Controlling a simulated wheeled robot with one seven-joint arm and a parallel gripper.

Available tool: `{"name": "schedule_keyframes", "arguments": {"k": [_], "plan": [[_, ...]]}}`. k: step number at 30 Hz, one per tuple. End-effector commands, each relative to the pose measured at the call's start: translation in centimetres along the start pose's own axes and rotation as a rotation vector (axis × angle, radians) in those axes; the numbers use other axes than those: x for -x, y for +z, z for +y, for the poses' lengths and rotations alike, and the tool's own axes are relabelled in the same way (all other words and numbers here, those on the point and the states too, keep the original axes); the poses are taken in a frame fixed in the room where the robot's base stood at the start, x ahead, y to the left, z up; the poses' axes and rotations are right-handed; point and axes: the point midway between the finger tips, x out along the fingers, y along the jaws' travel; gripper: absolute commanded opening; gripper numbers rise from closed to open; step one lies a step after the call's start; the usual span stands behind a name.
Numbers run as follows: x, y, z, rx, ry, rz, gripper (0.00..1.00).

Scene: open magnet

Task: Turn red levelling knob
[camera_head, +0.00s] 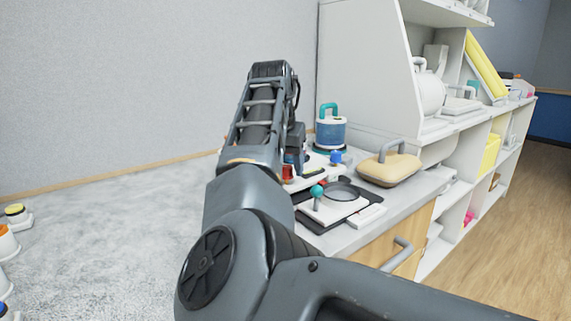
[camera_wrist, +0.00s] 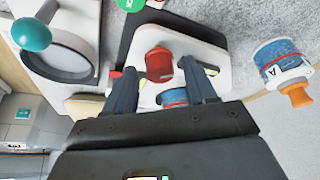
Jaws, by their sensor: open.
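The red levelling knob (camera_head: 288,173) stands on a white base on the counter, partly behind my arm in the head view. In the wrist view the red knob (camera_wrist: 159,65) is upright between the two dark fingers of my gripper (camera_wrist: 159,73). The fingers are apart, one on each side of it; whether either touches it I cannot tell. A blue knob (camera_head: 335,157) is on the same white base, and a blue part (camera_wrist: 174,97) shows between the fingers in the wrist view. In the head view my fingertips are hidden.
A white plate with a teal ball (camera_head: 317,191) and a dark ring (camera_head: 343,190) is close in front. A tan handled case (camera_head: 390,166) and a blue jar with teal handle (camera_head: 330,130) stand nearby. White shelves (camera_head: 360,65) rise behind. A blue, orange-tipped container (camera_wrist: 283,65) is at right in the wrist view.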

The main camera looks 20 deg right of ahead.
Motion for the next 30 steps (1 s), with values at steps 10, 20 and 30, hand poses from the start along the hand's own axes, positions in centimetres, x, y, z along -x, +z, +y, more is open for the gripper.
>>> {"name": "schedule_keyframes", "arguments": {"k": [10,20,30], "plan": [[0.02,0.0,0.0,0.0,0.0,0.0,0.37],[0.02,0.01,0.02,0.0,0.0,0.0,0.05],[0.15,-0.07,0.04,-0.03,0.014,-0.001,0.0]]}}
